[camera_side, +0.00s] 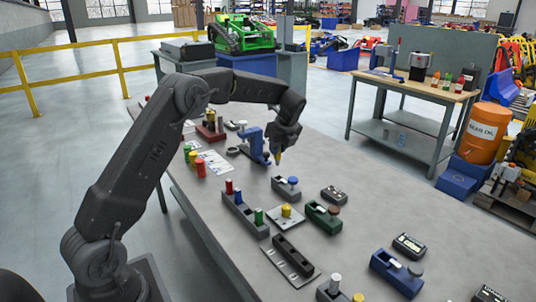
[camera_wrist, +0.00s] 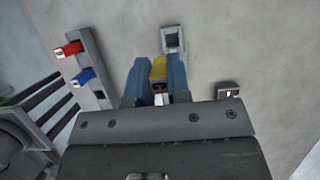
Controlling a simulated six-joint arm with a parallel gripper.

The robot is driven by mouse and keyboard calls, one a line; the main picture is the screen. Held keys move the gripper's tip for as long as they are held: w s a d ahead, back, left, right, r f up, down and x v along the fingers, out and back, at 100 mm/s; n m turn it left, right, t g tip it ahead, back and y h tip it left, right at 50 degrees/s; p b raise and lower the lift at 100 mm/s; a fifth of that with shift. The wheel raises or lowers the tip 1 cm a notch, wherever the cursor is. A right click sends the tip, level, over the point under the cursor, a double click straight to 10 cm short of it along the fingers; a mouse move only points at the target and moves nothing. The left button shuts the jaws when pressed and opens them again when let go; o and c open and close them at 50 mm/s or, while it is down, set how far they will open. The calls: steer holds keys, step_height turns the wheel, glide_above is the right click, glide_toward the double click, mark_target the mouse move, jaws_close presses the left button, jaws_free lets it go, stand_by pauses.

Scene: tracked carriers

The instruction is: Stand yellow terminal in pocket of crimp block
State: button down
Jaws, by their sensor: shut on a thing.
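My gripper (camera_wrist: 158,78) is shut on the yellow terminal (camera_wrist: 158,69), with a blue finger on either side of it. In the side view my gripper (camera_side: 277,154) points down above the bench, with a small yellow tip showing below it. In the wrist view a pale grey block with a square pocket (camera_wrist: 173,37) lies just beyond the terminal; it appears to be the crimp block. The terminal looks apart from the pocket, but its height is unclear. I cannot surely pick out this block in the side view.
A grey rack (camera_side: 243,211) holds red, blue and green pieces; its red and blue ones show left in the wrist view (camera_wrist: 97,62). The right bench has bare patches.

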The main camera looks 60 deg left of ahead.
mark_target(279, 156)
steer(key=shift+w+a+f, duration=0.15)
steer(key=shift+w+f, duration=0.05)
steer(key=shift+f, duration=0.55)
steer(key=shift+w+a+f, duration=0.15)
steer(key=shift+w+f, duration=0.1)
steer(key=shift+f, duration=0.45)
steer(key=shift+w+a+f, duration=0.15)
steer(key=shift+w+f, duration=0.05)
steer(key=shift+f, duration=0.55)
steer(key=shift+f, duration=1.6)
stand_by(1.2)
steer(key=c, duration=0.5)
jaws_free()
steer(key=shift+r, duration=0.1)
stand_by(0.6)
steer(key=shift+r, duration=3.4)
